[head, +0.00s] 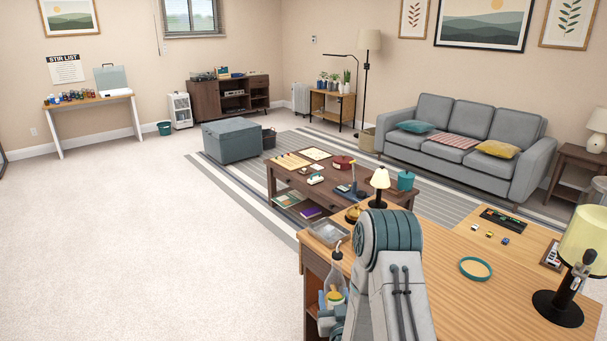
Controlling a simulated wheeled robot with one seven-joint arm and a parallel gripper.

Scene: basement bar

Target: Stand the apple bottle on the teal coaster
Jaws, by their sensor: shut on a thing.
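The apple bottle (336,273) looks clear, with a dark top and a yellow and green patch low on it. It shows upright in the head view just left of my arm, in front of the wooden counter's left end. My gripper (331,302) is low beside my arm, shut on the bottle. Most of the gripper is hidden by the arm, and the fingers are too small to make out well. The teal coaster (462,273) lies flat on the counter to the right of my arm, a teal ring around a tan middle. Nothing stands on it.
The wooden counter (430,312) is bare around the coaster. A lamp (557,308) stands on its right, small items and a dark tray (503,219) lie behind, and a clear-grey bin (328,233) sits at its left end. Open carpet (150,240) spreads left.

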